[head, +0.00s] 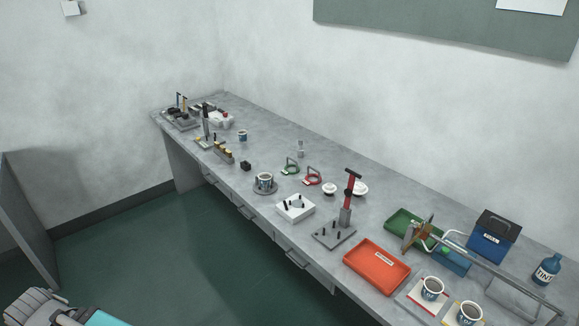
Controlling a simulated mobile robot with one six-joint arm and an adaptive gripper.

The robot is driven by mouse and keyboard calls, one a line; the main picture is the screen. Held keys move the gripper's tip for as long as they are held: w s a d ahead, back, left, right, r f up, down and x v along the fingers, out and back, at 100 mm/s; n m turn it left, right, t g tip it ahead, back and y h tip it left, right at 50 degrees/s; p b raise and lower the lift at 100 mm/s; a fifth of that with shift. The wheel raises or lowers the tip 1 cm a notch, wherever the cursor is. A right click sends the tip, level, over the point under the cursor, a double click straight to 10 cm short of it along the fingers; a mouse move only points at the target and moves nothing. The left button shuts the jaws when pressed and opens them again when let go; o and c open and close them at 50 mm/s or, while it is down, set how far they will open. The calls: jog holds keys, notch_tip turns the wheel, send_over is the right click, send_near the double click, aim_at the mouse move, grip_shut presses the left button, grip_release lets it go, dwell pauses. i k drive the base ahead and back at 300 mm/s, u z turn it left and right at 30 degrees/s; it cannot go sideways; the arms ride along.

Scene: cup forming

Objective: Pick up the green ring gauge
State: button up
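The green ring gauge (290,170) lies on the grey workbench (265,138), near the middle of its length. It has a green ring, a raised handle and a small white tag. A similar red ring gauge (313,180) lies just to its right, close beside it. Nothing stands over the green gauge. Part of my own arm shows at the bottom left corner, over the floor and apart from the bench. My gripper is not in view.
A dark small block (245,166) and a cup on a round grey base (264,182) stand left and front of the gauges. Green floor (200,250) in front is clear.

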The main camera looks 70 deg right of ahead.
aim_at(284, 171)
jog(key=u, duration=0.1)
jog(key=i, duration=2.3)
jog(key=z, duration=2.6)
